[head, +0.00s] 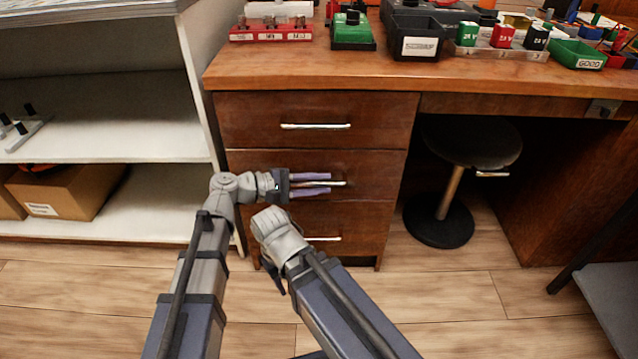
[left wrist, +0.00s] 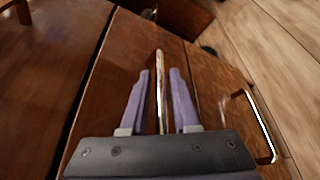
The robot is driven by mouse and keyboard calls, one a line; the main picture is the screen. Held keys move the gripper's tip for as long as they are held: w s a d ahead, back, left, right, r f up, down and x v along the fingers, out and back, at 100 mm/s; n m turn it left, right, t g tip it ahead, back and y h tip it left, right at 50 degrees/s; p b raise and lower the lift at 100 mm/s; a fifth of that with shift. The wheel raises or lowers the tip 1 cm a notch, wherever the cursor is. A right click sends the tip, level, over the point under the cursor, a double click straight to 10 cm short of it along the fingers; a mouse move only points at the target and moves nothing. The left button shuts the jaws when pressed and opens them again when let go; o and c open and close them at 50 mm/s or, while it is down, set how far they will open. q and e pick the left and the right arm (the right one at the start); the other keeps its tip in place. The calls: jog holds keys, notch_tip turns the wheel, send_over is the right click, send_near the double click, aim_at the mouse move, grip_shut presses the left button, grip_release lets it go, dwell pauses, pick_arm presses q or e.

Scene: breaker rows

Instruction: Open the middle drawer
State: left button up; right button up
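The middle drawer (head: 370,170) is the second of three in the brown wooden desk and looks shut. It also shows in the left wrist view (left wrist: 112,80). Its thin metal handle (head: 340,184) also shows in the left wrist view (left wrist: 160,85). My left gripper (head: 328,184) is at this handle, with one purple finger above it and one below. In the left wrist view the fingers (left wrist: 159,90) are on both sides of the handle, with a gap on each side. My right arm's wrist is in front of the bottom drawer; its fingers cannot be made out.
The top drawer (head: 240,115) and bottom drawer (head: 365,225) are shut. A black stool (head: 470,140) stands under the desk to the right. A white shelf (head: 120,125) with a cardboard box (head: 70,190) is at the left. Bins and breaker parts crowd the desktop. The floor in front is clear.

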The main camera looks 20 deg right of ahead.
pick_arm(q)
grip_shut()
dwell(1.1)
